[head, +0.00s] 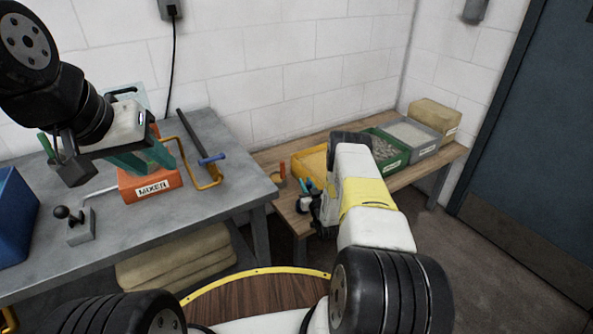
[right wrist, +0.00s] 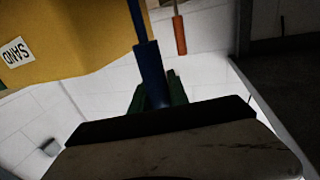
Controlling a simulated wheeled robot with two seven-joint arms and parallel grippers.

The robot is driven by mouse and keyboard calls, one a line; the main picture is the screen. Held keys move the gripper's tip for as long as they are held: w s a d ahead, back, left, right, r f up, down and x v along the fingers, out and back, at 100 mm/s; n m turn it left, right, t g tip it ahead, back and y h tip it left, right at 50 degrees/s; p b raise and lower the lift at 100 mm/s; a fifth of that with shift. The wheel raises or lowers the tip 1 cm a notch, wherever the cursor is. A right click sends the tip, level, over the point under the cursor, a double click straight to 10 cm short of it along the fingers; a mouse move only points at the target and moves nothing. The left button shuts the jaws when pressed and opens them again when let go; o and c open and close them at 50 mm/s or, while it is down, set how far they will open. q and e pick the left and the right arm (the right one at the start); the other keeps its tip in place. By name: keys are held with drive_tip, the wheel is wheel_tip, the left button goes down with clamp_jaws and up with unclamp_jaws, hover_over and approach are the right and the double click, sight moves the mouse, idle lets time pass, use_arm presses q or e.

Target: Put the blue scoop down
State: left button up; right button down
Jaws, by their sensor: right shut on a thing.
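The blue scoop (right wrist: 149,72) shows in the right wrist view as a blue handle running up from between the green fingers of my right gripper (right wrist: 158,92). The gripper is shut on this handle; the scoop's far end is out of that view. In the head view my right gripper (head: 307,190) is small and partly hidden by my arm, over the wooden bench by the yellow sand bin (head: 299,172). My left gripper (head: 146,160), with teal fingers, hangs in front of the orange mixer box (head: 150,188); I cannot tell its opening.
The wooden bench (head: 270,158) also bears a green bin (head: 393,161), a grey bin (head: 428,147) and a tan block (head: 435,115). An orange-handled tool (right wrist: 179,35) is close to the scoop. The grey table (head: 215,135) stands left, with a blue bin (head: 15,215).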

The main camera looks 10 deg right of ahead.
drive_tip(key=shift+f, duration=0.15)
drive_tip(key=c, duration=1.3)
unclamp_jaws()
